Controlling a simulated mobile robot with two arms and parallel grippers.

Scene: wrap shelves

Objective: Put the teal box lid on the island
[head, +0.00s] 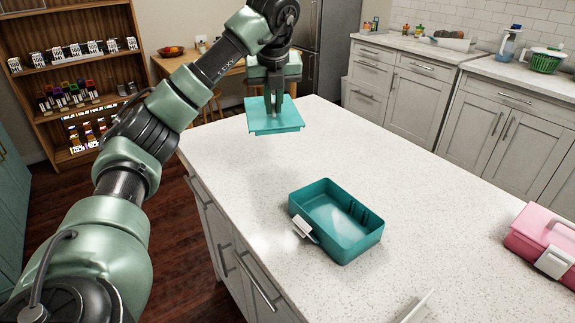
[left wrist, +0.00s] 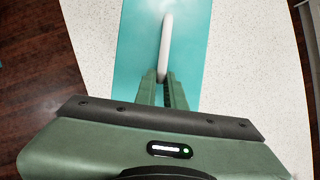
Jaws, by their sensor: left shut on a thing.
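The teal box lid (head: 261,117) hangs from my left gripper (head: 272,112), over the far left end of the white speckled island (head: 400,200). In the left wrist view, the fingers (left wrist: 168,85) are shut on the white handle (left wrist: 165,45) that stands up from the teal lid (left wrist: 135,50). I cannot tell whether the lid touches the island top. The open teal box (head: 350,245) stands on the island nearer to me, with a white latch at its left side. My right gripper is not in view.
A pink box (head: 545,240) with a white latch stands at the island's right. A white edge of something (head: 415,308) shows at the bottom. The island top between lid and teal box is clear. A wooden shelf (head: 75,75) stands at the back left.

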